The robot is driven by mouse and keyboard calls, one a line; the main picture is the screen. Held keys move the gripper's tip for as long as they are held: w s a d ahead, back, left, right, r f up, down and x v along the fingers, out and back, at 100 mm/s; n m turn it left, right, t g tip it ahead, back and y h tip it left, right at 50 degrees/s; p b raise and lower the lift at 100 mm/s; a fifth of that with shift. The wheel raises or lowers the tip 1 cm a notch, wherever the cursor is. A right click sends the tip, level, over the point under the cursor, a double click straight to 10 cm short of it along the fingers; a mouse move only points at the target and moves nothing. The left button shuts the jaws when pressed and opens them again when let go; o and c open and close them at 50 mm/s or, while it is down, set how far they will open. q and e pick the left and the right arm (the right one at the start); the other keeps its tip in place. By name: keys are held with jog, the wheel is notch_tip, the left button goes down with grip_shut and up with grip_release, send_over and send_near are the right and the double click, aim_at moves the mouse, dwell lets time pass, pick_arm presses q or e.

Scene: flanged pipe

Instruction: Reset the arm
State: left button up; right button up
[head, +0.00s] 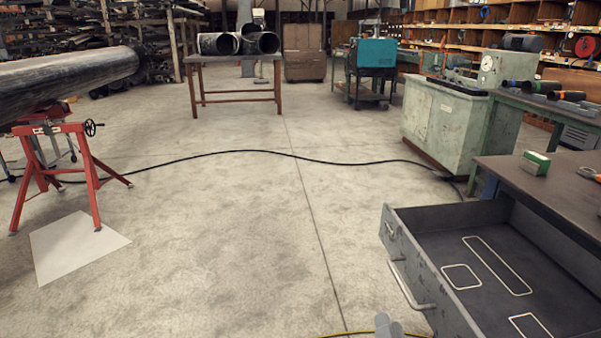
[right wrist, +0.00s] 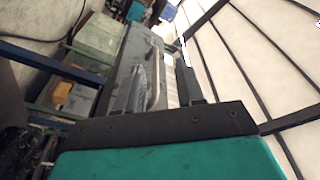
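My right gripper (head: 388,326) shows only as a small grey piece at the bottom edge of the head view, in front of the open drawer. Its fingers cannot be made out there, so I cannot tell whether it is open or shut. No held object shows. My left gripper is not in view. The right wrist view is tilted, and no clear fingertips show in it. A teal surface with a dark bolted edge fills its lower part; I cannot tell what it belongs to.
An open grey drawer (head: 390,225) with pale outlines inside juts from the workbench (head: 500,170) at right. A green box (head: 535,163) stands on the bench. A large pipe (head: 60,82) and red stand (head: 75,165) are at left. The middle floor is clear except for a black cable (head: 240,151).

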jog(key=s+a+f+n+g+y, duration=0.2)
jog(key=s+f+n+g, duration=0.15)
jog(key=s+n, duration=0.35)
jog(key=s+a+f+n+g+y, duration=0.2)
jog(key=s+n+g, duration=0.3)
jog(key=s+n, duration=0.15)
pick_arm(q)
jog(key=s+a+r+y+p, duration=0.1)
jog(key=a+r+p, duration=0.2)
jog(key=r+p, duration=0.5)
jog(key=p, duration=0.4)
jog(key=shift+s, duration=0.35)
pick_arm(e)
notch_tip(320, 180, up, 8)
jog(key=s+d, duration=0.1)
jog(key=d, duration=0.1)
jog(key=shift+s+d+h, duration=0.25)
jog(key=shift+d+h, duration=0.05)
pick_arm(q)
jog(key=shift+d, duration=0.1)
pick_arm(e)
jog(key=shift+r+m, duration=0.1)
jog(key=shift+m, duration=0.15)
pick_arm(q)
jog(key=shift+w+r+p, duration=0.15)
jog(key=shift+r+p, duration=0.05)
jog(key=shift+p, duration=0.1)
